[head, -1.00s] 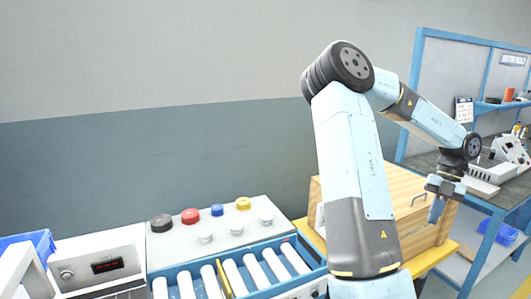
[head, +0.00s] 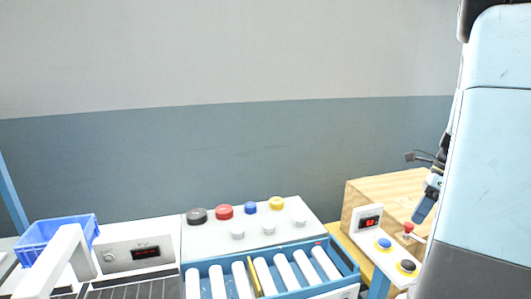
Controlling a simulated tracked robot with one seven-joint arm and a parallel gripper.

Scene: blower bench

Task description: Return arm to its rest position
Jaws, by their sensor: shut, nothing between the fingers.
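My arm (head: 495,170) fills the right edge of the head view, its large pale blue link close to the camera. My gripper (head: 427,203) shows only in part beyond this link, with a blue finger pointing down. It is shut and empty, in front of the right part of the wooden box (head: 375,192) in the picture. The rest of the gripper and wrist is hidden behind my arm link.
A control box with red, blue and black buttons (head: 383,244) stands below the gripper. A roller conveyor (head: 205,270), a panel with coloured knobs (head: 300,208), a display unit (head: 115,240) and a blue bin (head: 50,226) line the bench. The space above is clear.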

